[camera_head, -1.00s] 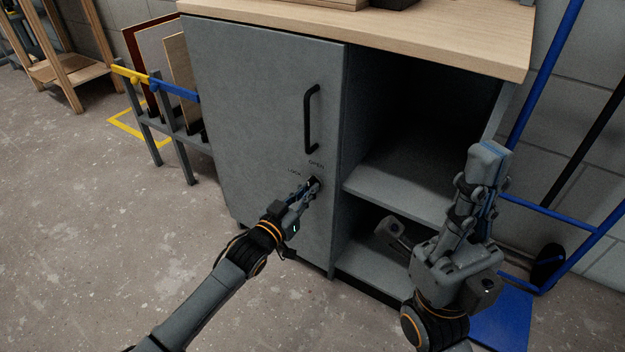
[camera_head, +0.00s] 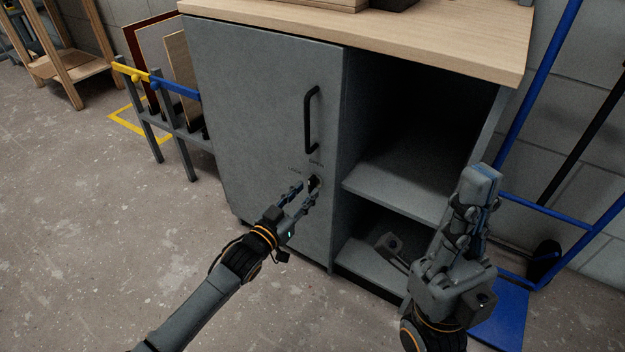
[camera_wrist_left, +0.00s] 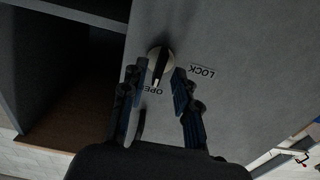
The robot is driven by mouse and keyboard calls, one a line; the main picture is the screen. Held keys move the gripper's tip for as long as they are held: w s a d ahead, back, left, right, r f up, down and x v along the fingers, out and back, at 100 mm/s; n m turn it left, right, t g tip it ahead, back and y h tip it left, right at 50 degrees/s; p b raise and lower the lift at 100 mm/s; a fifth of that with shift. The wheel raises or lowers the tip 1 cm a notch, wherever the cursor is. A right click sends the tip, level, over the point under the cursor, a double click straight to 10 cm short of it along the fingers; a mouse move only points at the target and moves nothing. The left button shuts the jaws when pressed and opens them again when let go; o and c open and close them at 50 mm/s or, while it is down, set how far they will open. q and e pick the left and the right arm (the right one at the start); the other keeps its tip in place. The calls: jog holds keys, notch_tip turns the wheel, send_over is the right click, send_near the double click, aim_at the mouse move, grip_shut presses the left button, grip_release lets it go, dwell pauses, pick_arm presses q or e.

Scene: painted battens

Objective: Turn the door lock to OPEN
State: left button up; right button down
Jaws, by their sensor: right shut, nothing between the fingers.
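The lock knob (camera_head: 313,184) is on the grey cabinet door (camera_head: 262,95), below the black handle. In the left wrist view the round knob (camera_wrist_left: 159,62) has a dark bar whose end points at the OPEN label (camera_wrist_left: 153,90); the LOCK label (camera_wrist_left: 202,71) is off to one side. My left gripper (camera_head: 304,193) is open in front of the knob. Its fingers are spread on either side of it in the left wrist view and appear clear of it. My right gripper (camera_head: 483,178) is shut and empty, raised in front of the open shelves.
The black door handle (camera_head: 311,120) stands out above the lock. Open shelves (camera_head: 400,187) are right of the door, under a wooden top (camera_head: 400,38). A blue trolley (camera_head: 548,212) stands at the right and a panel rack (camera_head: 165,110) at the left. The floor in front is clear.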

pick_arm(q)
jog(key=shift+p+v, duration=0.95)
jog(key=shift+v, duration=0.5)
jog(key=shift+p+v, duration=0.55)
jog(key=shift+v, duration=0.45)
